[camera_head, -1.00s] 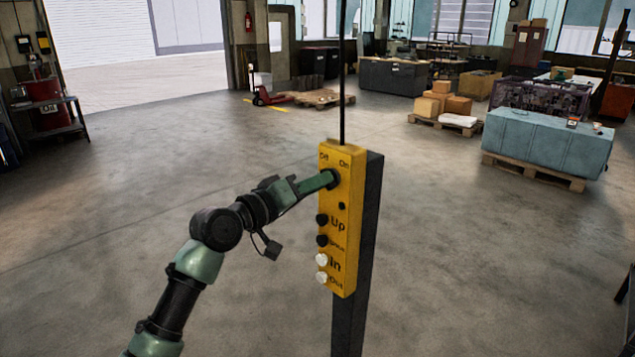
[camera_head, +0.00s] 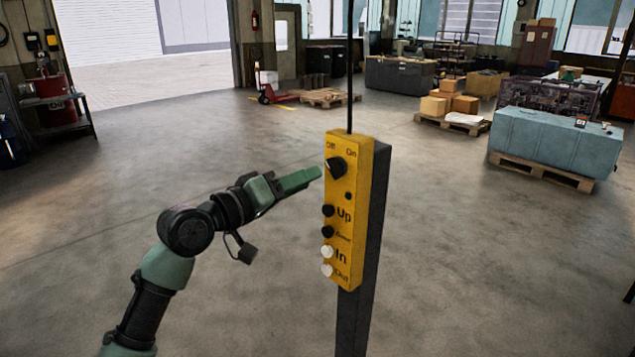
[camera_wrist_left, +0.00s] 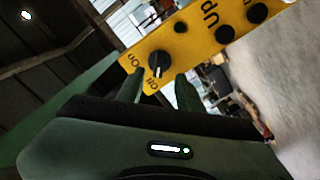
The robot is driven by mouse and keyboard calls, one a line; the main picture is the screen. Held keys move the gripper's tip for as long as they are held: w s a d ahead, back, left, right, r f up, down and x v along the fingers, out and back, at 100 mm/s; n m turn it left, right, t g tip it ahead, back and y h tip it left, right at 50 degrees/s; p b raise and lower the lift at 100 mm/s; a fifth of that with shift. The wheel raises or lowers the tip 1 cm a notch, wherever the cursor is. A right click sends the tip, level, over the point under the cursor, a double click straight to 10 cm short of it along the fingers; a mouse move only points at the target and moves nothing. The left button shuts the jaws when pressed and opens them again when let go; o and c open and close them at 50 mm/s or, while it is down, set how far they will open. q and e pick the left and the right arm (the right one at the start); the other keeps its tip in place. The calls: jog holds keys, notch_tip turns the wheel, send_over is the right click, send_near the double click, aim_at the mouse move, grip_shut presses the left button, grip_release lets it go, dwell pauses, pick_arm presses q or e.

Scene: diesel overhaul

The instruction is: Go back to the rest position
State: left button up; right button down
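The yellow control box (camera_head: 345,215) hangs upright on a dark post, with a black Off/On rotary knob (camera_head: 336,167) at its top. Below the knob are dark buttons by "Up" and another label, and white buttons by "In" and "Out". My left gripper (camera_head: 316,173) is just left of the knob, apart from it. In the left wrist view, the two fingers of my left gripper (camera_wrist_left: 161,88) are spread with nothing between them, and the knob (camera_wrist_left: 159,64) lies beyond the tips. My right gripper is out of view.
A blue-grey crate (camera_head: 555,140) on a pallet stands at the right. Cardboard boxes (camera_head: 450,103) on a pallet and a red pallet jack (camera_head: 275,90) are farther back. A red oil drum (camera_head: 55,110) stands at the left. The floor around the post is clear.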

pick_arm(q)
jog(key=shift+v, duration=1.05)
